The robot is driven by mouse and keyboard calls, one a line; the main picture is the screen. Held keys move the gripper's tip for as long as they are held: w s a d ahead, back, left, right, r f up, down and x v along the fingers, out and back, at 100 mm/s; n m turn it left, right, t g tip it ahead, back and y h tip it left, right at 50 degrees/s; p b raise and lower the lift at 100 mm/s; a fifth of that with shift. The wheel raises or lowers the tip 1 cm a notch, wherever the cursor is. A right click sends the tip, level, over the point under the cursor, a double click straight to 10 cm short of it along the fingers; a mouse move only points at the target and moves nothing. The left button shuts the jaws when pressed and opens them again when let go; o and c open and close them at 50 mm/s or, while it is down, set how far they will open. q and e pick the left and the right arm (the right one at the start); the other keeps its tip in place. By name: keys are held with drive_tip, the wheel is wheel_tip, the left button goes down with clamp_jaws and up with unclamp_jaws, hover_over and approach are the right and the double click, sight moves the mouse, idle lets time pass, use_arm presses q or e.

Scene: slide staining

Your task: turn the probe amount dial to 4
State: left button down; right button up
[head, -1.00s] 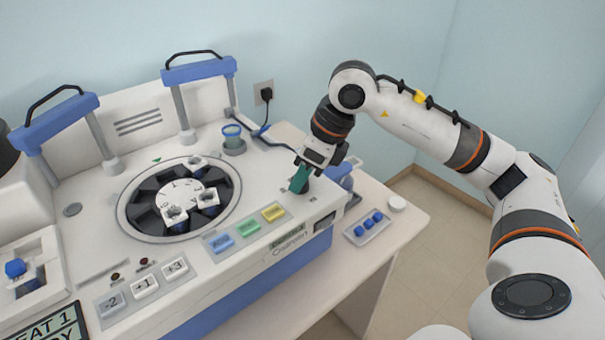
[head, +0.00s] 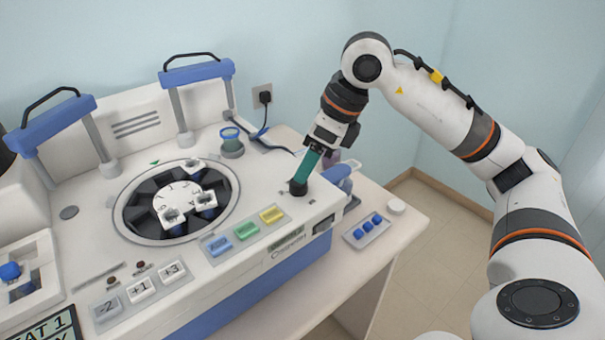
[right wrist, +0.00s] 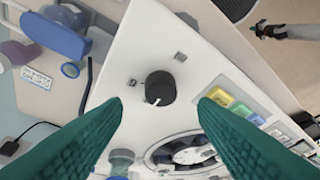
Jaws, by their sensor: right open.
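The probe amount dial is a small black knob (head: 298,187) on the right part of the white machine's top. My left gripper is out of view.
Blue, green and yellow buttons (head: 246,230) lie left of the knob, near a round carousel (head: 177,202). A green-blue jar (head: 231,143) stands behind.

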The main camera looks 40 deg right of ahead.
drive_tip(key=v, duration=0.7)
drive_tip(key=shift+r, duration=0.35)
drive_tip(key=shift+s, duration=0.1)
